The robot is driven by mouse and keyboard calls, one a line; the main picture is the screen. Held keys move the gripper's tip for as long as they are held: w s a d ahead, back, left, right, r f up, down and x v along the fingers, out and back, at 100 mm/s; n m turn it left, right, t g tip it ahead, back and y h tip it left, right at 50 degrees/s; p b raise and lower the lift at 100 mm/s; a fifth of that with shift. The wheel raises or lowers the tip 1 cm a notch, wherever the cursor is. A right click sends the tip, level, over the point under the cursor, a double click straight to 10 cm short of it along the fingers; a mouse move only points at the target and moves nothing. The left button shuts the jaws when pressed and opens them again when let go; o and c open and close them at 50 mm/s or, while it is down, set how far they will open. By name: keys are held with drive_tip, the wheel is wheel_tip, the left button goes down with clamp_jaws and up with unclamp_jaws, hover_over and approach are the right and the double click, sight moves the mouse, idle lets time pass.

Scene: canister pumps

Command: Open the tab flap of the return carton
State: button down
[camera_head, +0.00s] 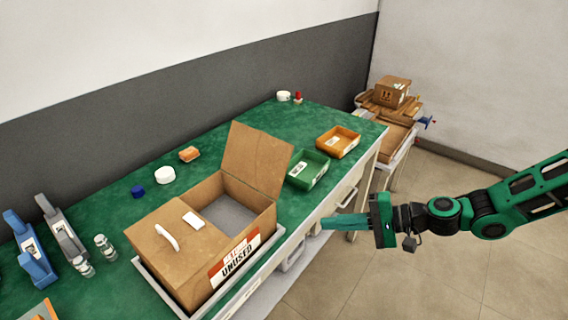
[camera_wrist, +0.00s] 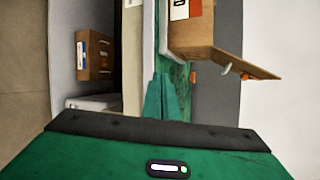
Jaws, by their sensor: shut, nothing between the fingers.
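The brown cardboard carton (camera_head: 186,278) stands in a shallow grey tray on the green bench, with an "UNUSED" label on its front. Its left flap (camera_head: 150,232) lies flat and carries a white curved handle (camera_head: 167,238) and a white label. Its right flap (camera_head: 257,160) stands up, so the right half is open and looks empty. My gripper (camera_head: 324,224) is shut and empty, in front of the bench and to the right of the carton. In the wrist view the fingers (camera_wrist: 161,80) are together, and the carton (camera_wrist: 188,36) shows beyond them, partly cut off.
A green bin (camera_head: 308,170) and an orange bin (camera_head: 338,142) sit right of the carton. White, blue and orange small items lie behind it. Blue and grey pumps (camera_head: 35,262) and small jars stand at left. The bench's front edge lies near my fingertips.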

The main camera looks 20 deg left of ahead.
sight(273, 162)
drive_tip(key=w+a+r+m+t+y, duration=0.4)
drive_tip(key=w+r+y, duration=0.15)
drive_tip(key=r, duration=0.45)
drive_tip(key=s+a+r, duration=0.1)
drive_tip(key=a+r, duration=0.2)
drive_tip(key=a, duration=0.8)
drive_tip(key=shift+s, duration=0.3)
drive_tip(key=shift+h, duration=0.25)
drive_tip(key=shift+s+a+r+n+g+h, duration=0.2)
drive_tip(key=shift+s+r+n, duration=0.2)
drive_tip(key=shift+n, duration=0.3)
drive_tip(key=shift+s+a+r+n+g+h, duration=0.1)
drive_tip(key=shift+s+r+n+g, duration=0.25)
drive_tip(key=shift+n, duration=0.35)
drive_tip(key=shift+f, duration=0.1)
